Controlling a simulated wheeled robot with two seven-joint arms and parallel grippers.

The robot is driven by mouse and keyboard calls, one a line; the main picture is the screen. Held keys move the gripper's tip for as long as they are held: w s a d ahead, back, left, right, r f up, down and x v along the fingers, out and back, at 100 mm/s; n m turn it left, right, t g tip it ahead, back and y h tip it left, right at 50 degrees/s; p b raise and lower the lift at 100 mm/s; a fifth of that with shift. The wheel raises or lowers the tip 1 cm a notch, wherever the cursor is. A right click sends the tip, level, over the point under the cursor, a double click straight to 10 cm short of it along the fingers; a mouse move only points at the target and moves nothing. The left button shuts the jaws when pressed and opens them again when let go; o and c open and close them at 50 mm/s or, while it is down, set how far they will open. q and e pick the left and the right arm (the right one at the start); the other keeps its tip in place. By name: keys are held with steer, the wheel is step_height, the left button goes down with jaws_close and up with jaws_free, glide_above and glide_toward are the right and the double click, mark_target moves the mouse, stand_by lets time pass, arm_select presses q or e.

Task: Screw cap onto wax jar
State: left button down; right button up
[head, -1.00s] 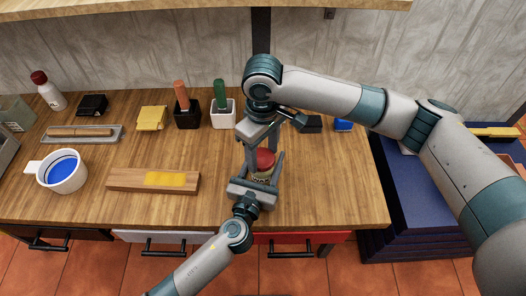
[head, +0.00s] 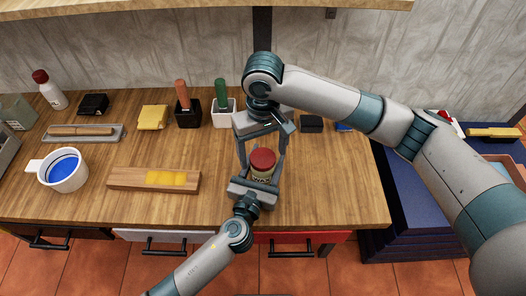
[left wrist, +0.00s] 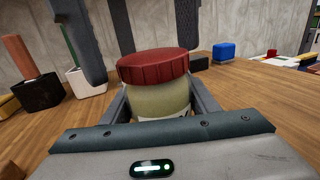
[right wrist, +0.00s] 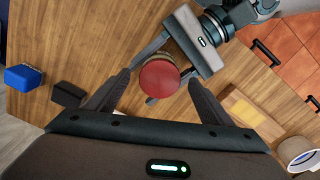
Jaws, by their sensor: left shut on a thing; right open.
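The wax jar (head: 260,177) stands on the table, a pale body with a "WAX" label. The red cap (head: 263,159) sits on top of it. In the left wrist view the cap (left wrist: 158,65) covers the mouth of the jar (left wrist: 160,102) and looks slightly tilted; I cannot tell how tightly it is seated. My left gripper (head: 262,178) is shut on the jar's body from the front. My right gripper (head: 262,150) is open above the cap, and in the right wrist view its fingers (right wrist: 160,85) are spread on either side of the cap (right wrist: 159,78), apart from it.
A blue block (right wrist: 23,77) sits on the right side of the table.

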step_height(320, 180, up, 12)
steer(key=shift+f, duration=0.25)
stand_by(0.4)
arm_select(q)
steer(key=c, duration=0.6)
jaws_free()
steer(key=shift+s, duration=0.1)
steer(key=b+v, duration=0.3)
steer(key=v, duration=1.3)
steer(key=shift+s, duration=0.2)
steer(key=shift+s+a, duration=0.2)
steer(key=shift+s, duration=0.2)
arm_select(e)
step_height(320, 180, down, 3)
steer(key=shift+f, duration=0.1)
